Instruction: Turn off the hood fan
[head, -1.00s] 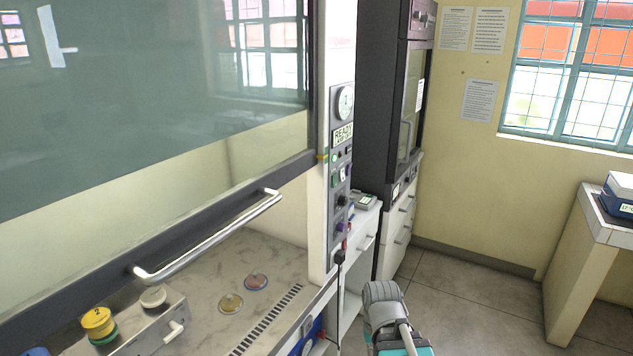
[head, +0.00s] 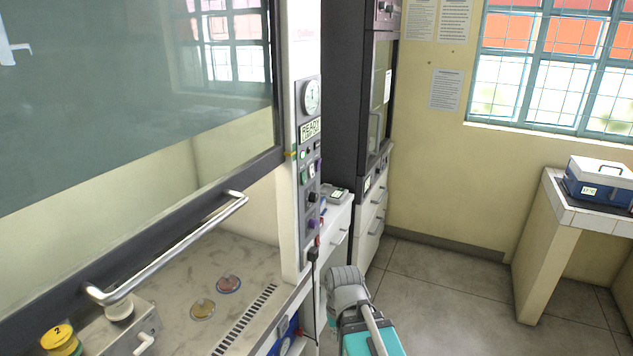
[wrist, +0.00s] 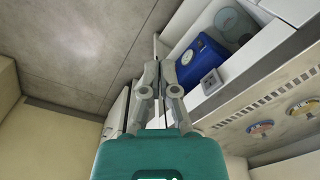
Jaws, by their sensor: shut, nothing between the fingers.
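The fume hood has a control panel (head: 309,170) on its right post, with a round gauge (head: 311,97) at the top and a READY display (head: 310,130) below it. Under the display are small green buttons, rocker switches (head: 311,169), a dark knob (head: 313,197) and a purple knob (head: 311,223). Their labels are too small to read, so I cannot tell which control is the fan's. My gripper (wrist: 160,75) is shut and empty in the wrist view, pointing toward the floor and cabinet side. Its fingertips are not clear in the head view, where my arm is low, right of the panel.
The hood's glass sash (head: 130,90) is partly raised, with a metal handle (head: 170,250) along its lower edge. A tall dark cabinet (head: 348,90) stands behind the panel. A blue box (head: 595,180) sits on the right bench. Floor between is clear.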

